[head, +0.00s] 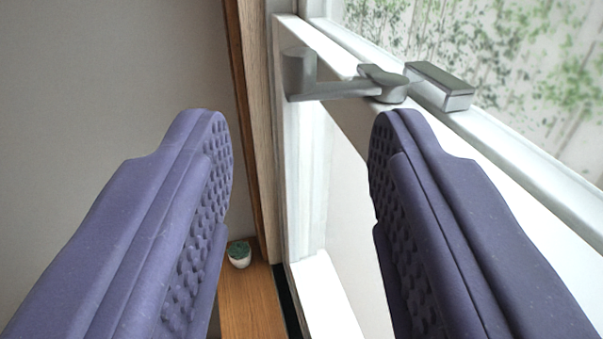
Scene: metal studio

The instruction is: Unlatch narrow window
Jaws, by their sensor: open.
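The narrow window has a white frame (530,172) and runs from the upper middle to the right edge. A grey metal latch (340,89) sits on its rail, with an arm reaching left to an upright knob-like end (299,72). A grey block (440,86) sits on the rail just right of the latch pivot. My gripper (300,120) is open and empty, its two purple textured fingers wide apart. The latch lies beyond the fingertips, above the gap and toward the right finger. No contact with it shows.
A wooden trim post (252,120) stands left of the window, beside a plain grey wall (110,70). A small potted plant (239,254) stands on a wooden surface (248,300) far below. Foliage shows through the glass. The space between the fingers is clear.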

